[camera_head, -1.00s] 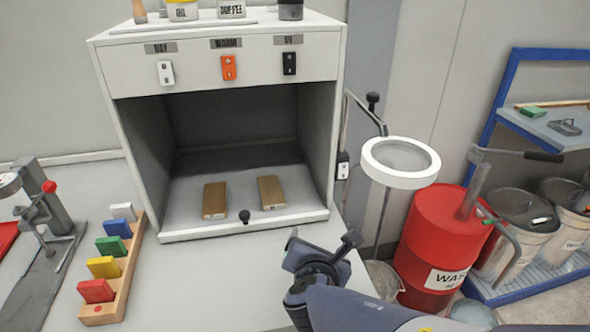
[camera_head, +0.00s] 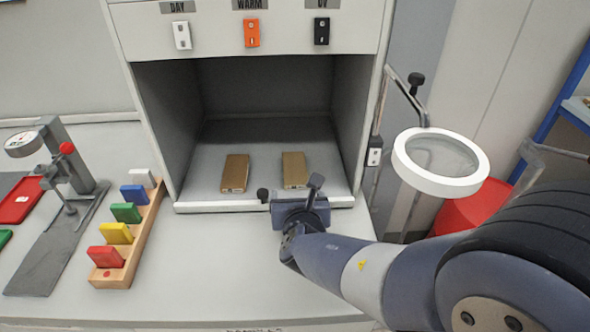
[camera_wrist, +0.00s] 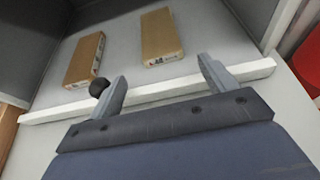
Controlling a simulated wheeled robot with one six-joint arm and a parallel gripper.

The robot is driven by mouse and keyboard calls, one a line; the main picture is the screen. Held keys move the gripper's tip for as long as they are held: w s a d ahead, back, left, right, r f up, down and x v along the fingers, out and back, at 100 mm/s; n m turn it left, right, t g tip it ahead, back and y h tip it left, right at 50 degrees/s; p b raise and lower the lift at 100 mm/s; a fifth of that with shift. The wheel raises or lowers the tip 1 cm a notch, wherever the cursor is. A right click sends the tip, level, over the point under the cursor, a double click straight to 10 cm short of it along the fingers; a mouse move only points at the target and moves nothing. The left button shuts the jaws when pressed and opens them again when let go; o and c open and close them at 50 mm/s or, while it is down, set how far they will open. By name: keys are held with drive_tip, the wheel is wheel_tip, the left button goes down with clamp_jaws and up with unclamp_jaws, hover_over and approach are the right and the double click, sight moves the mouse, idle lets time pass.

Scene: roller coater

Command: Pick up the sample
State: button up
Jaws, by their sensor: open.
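Two flat brown-gold blocks lie apart on the floor of the light booth: a left block (camera_head: 235,173) and a right block (camera_head: 294,170). I cannot tell which one is the sample. My gripper (camera_head: 290,200) is at the booth's front lip, just in front of the right block. In the wrist view the open, empty fingers (camera_wrist: 165,88) reach over the lip, with the right block (camera_wrist: 160,36) beyond the gap between them. The left block (camera_wrist: 85,60) is beyond and to the left of the left finger, near a black knob (camera_wrist: 99,87).
The booth's front lip (camera_head: 220,206) and side walls bound the opening. A wooden rack (camera_head: 146,230) with coloured pieces and a grey press (camera_head: 65,170) stand left. A ring magnifier (camera_head: 440,186) stands right. The bench front is clear.

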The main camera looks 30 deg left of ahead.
sight(296, 186)
drive_tip(key=shift+x, duration=2.3)
drive_tip(key=shift+d+f, duration=0.15)
drive_tip(key=shift+c, duration=0.2)
drive_tip(key=c, duration=1)
